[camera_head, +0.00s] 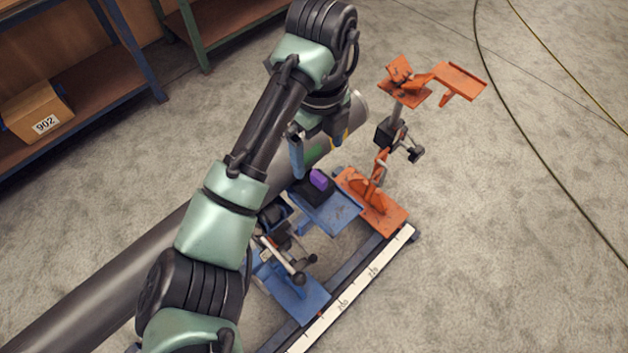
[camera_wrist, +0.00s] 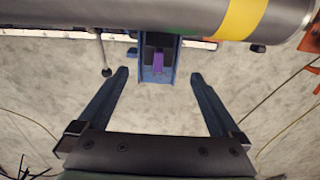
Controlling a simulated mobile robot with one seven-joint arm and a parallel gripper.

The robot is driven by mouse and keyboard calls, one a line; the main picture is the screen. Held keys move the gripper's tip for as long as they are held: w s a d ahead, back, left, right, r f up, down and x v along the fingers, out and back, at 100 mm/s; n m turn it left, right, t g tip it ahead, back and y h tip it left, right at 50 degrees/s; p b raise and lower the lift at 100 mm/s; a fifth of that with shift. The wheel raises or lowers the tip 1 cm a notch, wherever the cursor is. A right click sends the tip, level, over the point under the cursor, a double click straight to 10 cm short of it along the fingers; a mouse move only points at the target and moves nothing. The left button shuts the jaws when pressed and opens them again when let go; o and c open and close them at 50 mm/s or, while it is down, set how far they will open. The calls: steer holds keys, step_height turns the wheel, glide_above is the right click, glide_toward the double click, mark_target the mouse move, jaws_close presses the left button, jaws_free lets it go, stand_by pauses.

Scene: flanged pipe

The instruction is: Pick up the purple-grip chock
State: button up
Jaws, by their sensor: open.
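The purple-grip chock (camera_head: 319,181) is a dark block with a purple grip on top. It sits on the small blue tray (camera_head: 338,214) beside the pipe. In the wrist view the chock (camera_wrist: 159,62) shows on the blue tray (camera_wrist: 146,79), ahead of and between my fingertips, partly cut off by the pipe. My gripper (camera_head: 318,160) is open and empty, above the chock in the head view. Its two fingers are spread wide in the wrist view (camera_wrist: 160,75), with no contact on the chock visible.
A large grey pipe (camera_head: 110,262) with a yellow band (camera_wrist: 241,18) lies right by the tray. An orange stand (camera_head: 405,95) rises to the right. Blue clamps with lever handles (camera_head: 290,265) and a white ruler rail (camera_head: 345,302) are in front. Shelves stand at the upper left. Floor on the right is mostly clear.

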mark_target(316, 184)
step_height(316, 184, down, 6)
steer(key=shift+f+p, duration=0.2)
steer(key=shift+p, duration=0.1)
steer(key=shift+w+a+f+p, duration=0.1)
steer(key=shift+f+p, duration=0.1)
steer(key=shift+f, duration=0.7)
steer(key=shift+s+a+f+p, duration=0.1)
steer(key=shift+f+p, duration=0.1)
steer(key=shift+f, duration=0.7)
steer(key=shift+w+a+f+p, duration=0.1)
steer(key=shift+f+p, duration=0.1)
steer(key=shift+f, duration=0.7)
steer(key=shift+r, duration=0.1)
jaws_close()
steer(key=shift+d, duration=0.1)
